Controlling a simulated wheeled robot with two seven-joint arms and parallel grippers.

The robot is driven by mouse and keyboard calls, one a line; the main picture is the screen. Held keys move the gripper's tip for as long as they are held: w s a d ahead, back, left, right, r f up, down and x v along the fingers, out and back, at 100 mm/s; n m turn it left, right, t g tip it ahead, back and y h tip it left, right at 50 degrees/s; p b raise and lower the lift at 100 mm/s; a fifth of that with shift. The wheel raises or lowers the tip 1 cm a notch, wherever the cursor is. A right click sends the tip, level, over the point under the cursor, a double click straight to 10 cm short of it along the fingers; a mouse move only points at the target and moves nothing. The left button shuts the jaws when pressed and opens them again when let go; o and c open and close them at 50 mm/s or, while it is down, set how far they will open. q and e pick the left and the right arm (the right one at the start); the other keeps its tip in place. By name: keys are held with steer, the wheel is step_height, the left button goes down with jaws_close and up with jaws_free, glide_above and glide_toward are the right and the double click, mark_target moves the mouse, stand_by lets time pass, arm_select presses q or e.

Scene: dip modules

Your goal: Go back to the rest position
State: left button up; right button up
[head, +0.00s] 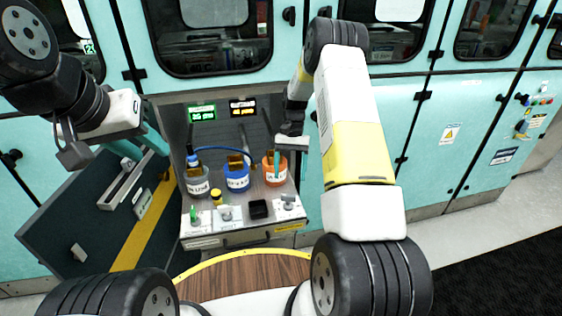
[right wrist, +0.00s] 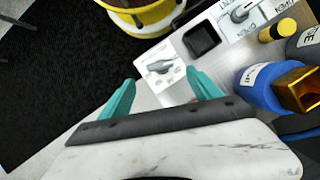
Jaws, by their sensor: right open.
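My left gripper (head: 74,152) hangs at the upper left in the head view, above the dark open panel. I see nothing held in it, and its jaw gap is not clear. A white plate with a grey knob (right wrist: 160,68) lies beyond the fingertips.
Two lit displays (head: 202,112) stand behind. A dark panel (head: 100,205) is at left. Teal cabinets surround the shelf.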

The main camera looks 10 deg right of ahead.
steer(key=shift+r, duration=0.1)
steer(key=s+a+r+n+t, duration=0.1)
steer(key=s+r+t, duration=0.25)
steer(key=r, duration=0.95)
steer(key=s+a+r+n+t, duration=0.15)
steer(key=s+r, duration=0.35)
steer(key=r, duration=0.7)
steer(key=s+r+n+t, duration=0.1)
steer(key=s+r, duration=0.3)
steer(key=s, duration=0.5)
steer(key=s+a+r+n+t, duration=0.1)
steer(key=s+r+t, duration=0.2)
steer(key=s, duration=0.6)
steer(key=shift+s+r+t+y, duration=0.3)
steer(key=shift+s+r+t, duration=0.05)
steer(key=shift+t, duration=0.45)
steer(key=shift+a, duration=0.1)
